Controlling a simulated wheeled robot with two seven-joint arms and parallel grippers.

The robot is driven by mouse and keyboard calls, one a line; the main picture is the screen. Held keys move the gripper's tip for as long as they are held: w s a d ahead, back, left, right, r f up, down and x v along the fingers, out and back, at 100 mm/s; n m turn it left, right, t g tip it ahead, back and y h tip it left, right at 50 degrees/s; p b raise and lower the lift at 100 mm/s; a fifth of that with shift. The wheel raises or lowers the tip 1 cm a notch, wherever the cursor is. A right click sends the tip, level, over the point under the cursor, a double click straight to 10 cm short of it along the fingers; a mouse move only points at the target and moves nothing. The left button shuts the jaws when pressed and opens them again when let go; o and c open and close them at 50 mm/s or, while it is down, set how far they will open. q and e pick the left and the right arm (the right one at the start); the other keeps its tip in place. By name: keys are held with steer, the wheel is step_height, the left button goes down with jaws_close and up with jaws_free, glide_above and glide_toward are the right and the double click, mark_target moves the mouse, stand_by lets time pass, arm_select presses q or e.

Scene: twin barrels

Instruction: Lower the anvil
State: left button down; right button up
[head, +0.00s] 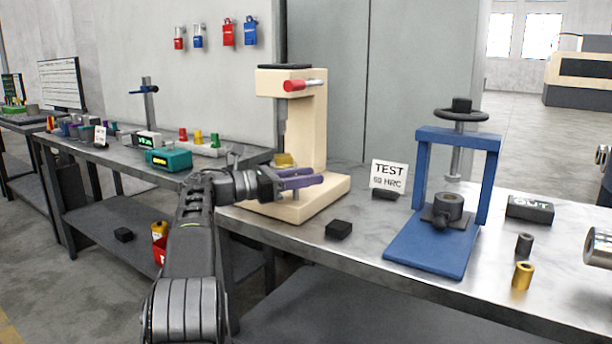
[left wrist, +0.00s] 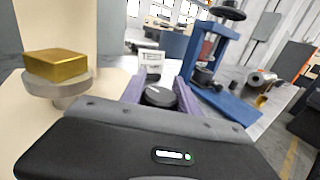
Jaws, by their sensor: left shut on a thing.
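The cream hardness tester (head: 306,130) stands on the bench with a red-tipped lever at its head. Its anvil is a grey disc in the left wrist view (left wrist: 62,88), with a brass block (left wrist: 57,65) on top. The block also shows in the head view (head: 285,159), just under the grey indenter (head: 282,120); I cannot tell whether they touch. My left gripper (head: 318,179) is low beside the anvil, its purple fingers shut on a black knob (left wrist: 159,96) with a white mark. The knob is hidden in the head view.
A blue press (head: 430,245) with a black handwheel stands to the right. A TEST sign (head: 389,176), a small black block (head: 338,229) and a brass cylinder (head: 522,275) are on the bench. A teal meter (head: 169,160) sits on the left bench.

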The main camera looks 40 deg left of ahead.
arm_select(q)
steer(key=c, duration=0.9)
jaws_free()
steer(key=shift+p+v, duration=0.4)
steer(key=shift+v, duration=3.45)
